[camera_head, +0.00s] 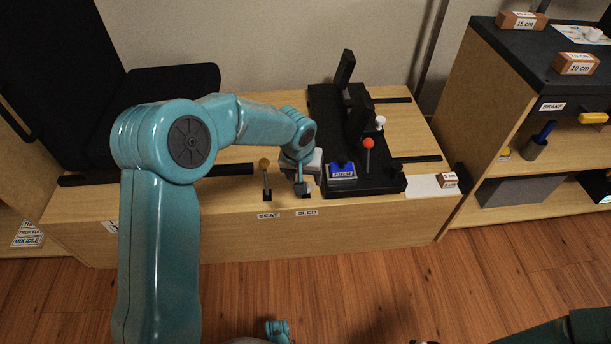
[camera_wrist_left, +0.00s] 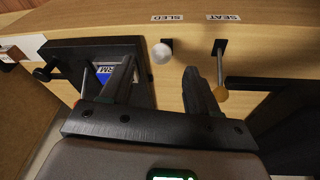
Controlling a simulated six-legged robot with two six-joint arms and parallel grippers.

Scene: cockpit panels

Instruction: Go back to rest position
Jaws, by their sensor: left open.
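My left gripper (camera_head: 302,184) is at the front edge of the wooden bench, over the lever labelled SLED. In the left wrist view my left gripper (camera_wrist_left: 160,68) is open, with its two black fingers apart. The white knob of the SLED lever (camera_wrist_left: 160,53) shows in the gap near the fingertips; I cannot tell whether a finger touches it. The SEAT lever (camera_head: 265,178) with its tan knob stands just to the left in the head view, and its knob (camera_wrist_left: 221,95) is beside a finger in the wrist view.
A black control block (camera_head: 325,115) with a red-knobbed lever (camera_head: 368,144) and a blue-topped labelled part (camera_head: 341,172) stands right of the gripper. A black seat (camera_head: 175,82) is behind my left arm. Shelves (camera_head: 500,110) stand at right. The wooden floor (camera_head: 400,290) in front is open.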

